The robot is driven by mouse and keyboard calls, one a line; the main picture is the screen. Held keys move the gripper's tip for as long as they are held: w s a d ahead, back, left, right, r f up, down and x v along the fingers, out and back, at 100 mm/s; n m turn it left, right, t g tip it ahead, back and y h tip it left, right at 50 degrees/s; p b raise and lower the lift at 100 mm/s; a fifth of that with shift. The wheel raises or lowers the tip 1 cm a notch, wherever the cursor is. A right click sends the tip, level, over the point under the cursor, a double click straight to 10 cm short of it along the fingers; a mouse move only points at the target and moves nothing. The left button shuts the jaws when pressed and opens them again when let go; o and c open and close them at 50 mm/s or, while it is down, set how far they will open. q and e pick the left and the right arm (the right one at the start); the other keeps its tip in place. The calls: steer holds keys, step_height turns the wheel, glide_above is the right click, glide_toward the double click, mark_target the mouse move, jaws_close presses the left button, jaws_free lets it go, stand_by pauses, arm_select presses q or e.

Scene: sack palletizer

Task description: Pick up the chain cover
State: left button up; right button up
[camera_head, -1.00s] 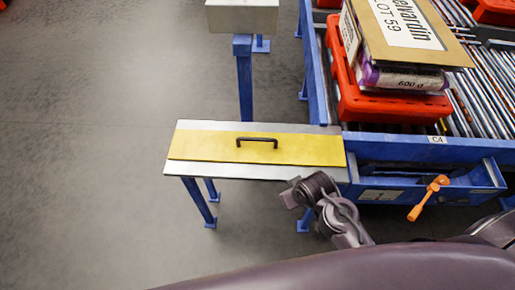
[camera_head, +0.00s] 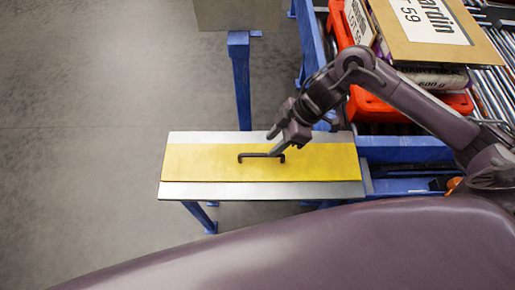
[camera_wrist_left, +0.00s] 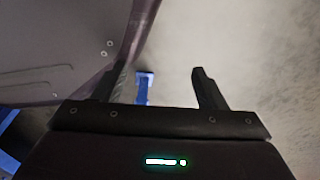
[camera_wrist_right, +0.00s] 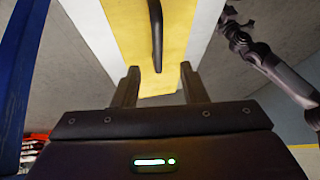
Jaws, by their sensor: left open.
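The chain cover (camera_head: 205,162) is a flat yellow plate with a dark bar handle (camera_head: 259,156) on top. It lies on a grey metal bench (camera_head: 260,190). My right gripper (camera_head: 272,143) is over the cover by the right end of the handle. In the right wrist view, the gripper (camera_wrist_right: 158,80) is open, and the handle (camera_wrist_right: 156,35) shows ahead of the gap between its fingers, not visibly gripped. My left gripper (camera_wrist_left: 160,78) is open and empty in the left wrist view; it is outside the head view.
A blue-framed roller conveyor (camera_head: 400,148) stands right of the bench, with red pallets (camera_head: 455,102) and stacked sacks and cardboard (camera_head: 440,25). A grey box on a blue post (camera_head: 240,75) stands behind the bench. The floor left of it is clear.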

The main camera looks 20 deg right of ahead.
mark_target(261, 154)
steer(key=shift+s+d+f, duration=0.1)
steer(key=shift+s+f, duration=0.1)
steer(key=shift+s, duration=0.05)
steer(key=x, duration=0.4)
steer(key=b+x, duration=0.1)
steer(key=x, duration=0.2)
steer(key=shift+w, duration=0.3)
arm_select(q)
steer(key=shift+w+d+r, duration=0.15)
steer(key=shift+w+r, duration=0.05)
steer(key=shift+w, duration=0.6)
arm_select(e)
steer(key=shift+d, duration=0.1)
jaws_close()
